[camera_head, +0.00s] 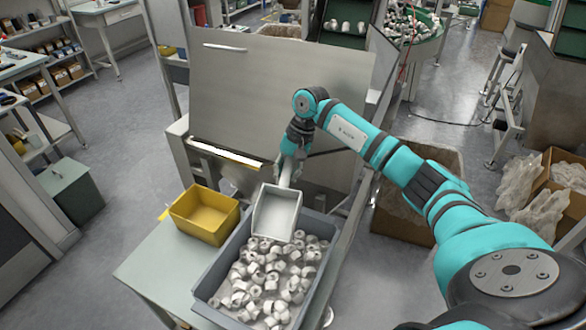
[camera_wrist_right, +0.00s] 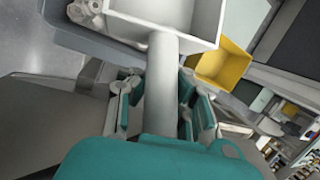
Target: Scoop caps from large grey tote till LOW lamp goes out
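The large grey tote (camera_head: 212,284) stands on a bench and holds many loose white caps (camera_head: 268,280). A white scoop (camera_head: 276,214) is over the tote's far end, its open pan facing up and looking empty. It also shows in the right wrist view (camera_wrist_right: 162,70), with its handle between the fingers. My right gripper (camera_head: 294,168) is shut on that handle, just beyond the tote's far rim. In the wrist view, a few caps (camera_wrist_right: 88,14) show beside the pan. My left gripper is out of view. I cannot make out a lamp marked LOW.
A yellow bin (camera_head: 204,216) stands left of the tote on the pale bench (camera_head: 155,265). A large grey machine panel (camera_head: 275,85) rises behind, with a bright yellow-edged strip (camera_head: 224,153) low on it. A cardboard box (camera_head: 402,215) stands on the floor to the right.

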